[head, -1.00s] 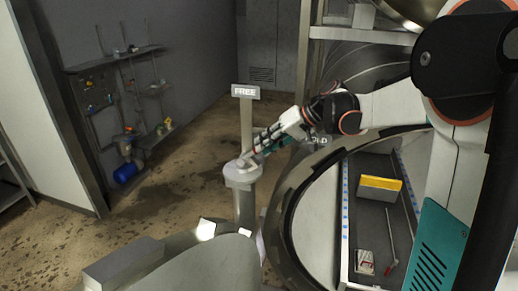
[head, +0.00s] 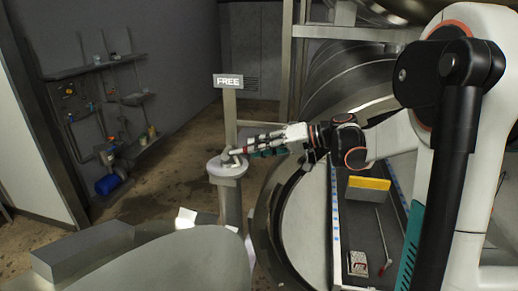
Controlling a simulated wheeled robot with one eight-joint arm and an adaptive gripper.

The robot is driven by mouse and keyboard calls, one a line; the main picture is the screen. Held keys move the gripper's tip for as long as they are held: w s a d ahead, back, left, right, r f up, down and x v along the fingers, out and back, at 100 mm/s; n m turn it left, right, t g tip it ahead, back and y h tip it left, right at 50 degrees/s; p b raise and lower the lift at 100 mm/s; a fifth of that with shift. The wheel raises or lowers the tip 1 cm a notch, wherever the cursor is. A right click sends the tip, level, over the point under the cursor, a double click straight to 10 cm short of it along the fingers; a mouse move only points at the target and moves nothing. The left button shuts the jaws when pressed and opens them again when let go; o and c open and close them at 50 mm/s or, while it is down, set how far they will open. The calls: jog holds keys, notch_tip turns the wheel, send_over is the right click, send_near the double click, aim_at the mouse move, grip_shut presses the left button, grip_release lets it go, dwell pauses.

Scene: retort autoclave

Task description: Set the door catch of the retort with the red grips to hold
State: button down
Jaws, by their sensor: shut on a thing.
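The door catch is a post with a round pale head (head: 228,166) beside the open retort mouth. A plate marked FREE (head: 228,81) stands on an upright behind it. A HOLD plate is not readable now; my arm is across that area. My gripper (head: 240,152) reaches in from the right and is shut on the catch lever at the top of the round head. The lever itself is mostly hidden by the fingers. The open retort (head: 285,215) shows its round rim and inside. Red grips cannot be made out clearly.
A large grey curved door (head: 150,265) fills the lower left. Wall shelves (head: 100,70) stand far left.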

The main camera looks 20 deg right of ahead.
jog(key=shift+f, duration=0.15)
jog(key=c, duration=1.5)
grip_release()
jog(key=shift+o, duration=0.3)
jog(key=shift+w+d+f, duration=0.1)
jog(key=shift+d, duration=0.05)
jog(key=shift+s+a+r, duration=0.2)
jog(key=shift+w+d, duration=0.1)
jog(key=shift+d, duration=0.05)
jog(key=v, duration=1.2)
